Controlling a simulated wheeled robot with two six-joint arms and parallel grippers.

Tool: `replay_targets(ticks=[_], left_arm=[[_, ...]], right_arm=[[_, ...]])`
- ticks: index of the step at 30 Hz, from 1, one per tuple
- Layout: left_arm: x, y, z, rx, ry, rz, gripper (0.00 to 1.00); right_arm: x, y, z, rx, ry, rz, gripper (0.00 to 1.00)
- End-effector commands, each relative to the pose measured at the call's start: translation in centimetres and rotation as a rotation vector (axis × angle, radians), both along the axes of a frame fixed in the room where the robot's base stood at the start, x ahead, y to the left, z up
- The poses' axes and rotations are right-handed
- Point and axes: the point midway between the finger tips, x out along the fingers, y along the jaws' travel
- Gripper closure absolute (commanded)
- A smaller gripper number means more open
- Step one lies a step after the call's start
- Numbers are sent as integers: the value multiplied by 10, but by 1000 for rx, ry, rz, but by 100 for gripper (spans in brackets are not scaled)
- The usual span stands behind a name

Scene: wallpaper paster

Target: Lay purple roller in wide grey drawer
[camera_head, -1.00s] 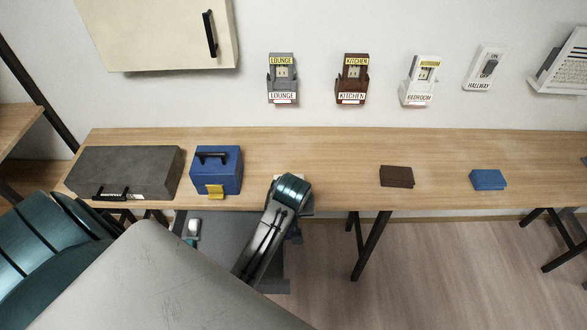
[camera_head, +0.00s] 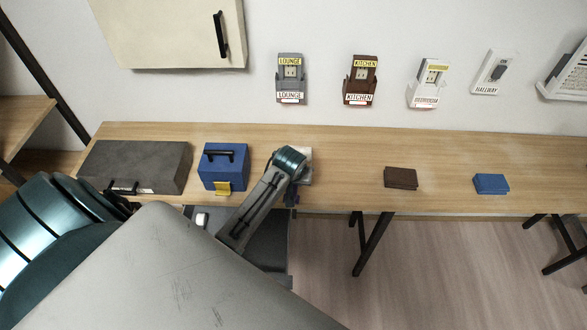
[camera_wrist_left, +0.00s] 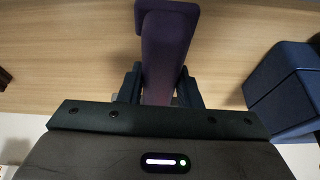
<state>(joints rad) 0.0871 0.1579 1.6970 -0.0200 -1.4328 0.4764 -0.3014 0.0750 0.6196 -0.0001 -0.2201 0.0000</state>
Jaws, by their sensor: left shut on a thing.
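The purple roller (camera_wrist_left: 165,45) is held between the fingers of my left gripper (camera_wrist_left: 160,88) in the left wrist view, its wider end pointing away over the wooden desk. In the head view only a small purple part of it (camera_head: 291,197) shows at the desk's front edge, below my wrist, which hides the fingers. What looks like an open grey drawer (camera_head: 268,250) lies below the desk's front edge, beneath my left forearm. My arm covers much of it, and a small white item (camera_head: 202,220) shows at its left. My right gripper is not in view.
On the desk (camera_head: 335,160) stand a dark grey case (camera_head: 135,165), a blue box (camera_head: 223,167) with a yellow latch, a brown block (camera_head: 400,178) and a blue block (camera_head: 491,184). Labelled holders hang on the wall. The desk between wrist and brown block is clear.

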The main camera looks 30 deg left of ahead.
Motion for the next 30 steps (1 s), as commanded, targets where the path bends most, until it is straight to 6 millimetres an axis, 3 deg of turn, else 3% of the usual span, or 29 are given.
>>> replay_targets(ticks=[3, 14, 17, 21, 30], left_arm=[[20, 13, 1, 1, 0, 0, 88], [49, 32, -4, 0, 2, 1, 88], [46, 30, -25, -2, 6, 0, 88], [46, 30, -31, -1, 2, 0, 88], [46, 30, -37, 0, -1, -1, 88]], right_arm=[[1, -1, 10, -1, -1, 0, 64], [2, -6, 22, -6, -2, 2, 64], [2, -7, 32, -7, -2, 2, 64], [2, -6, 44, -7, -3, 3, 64], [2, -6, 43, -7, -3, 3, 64]])
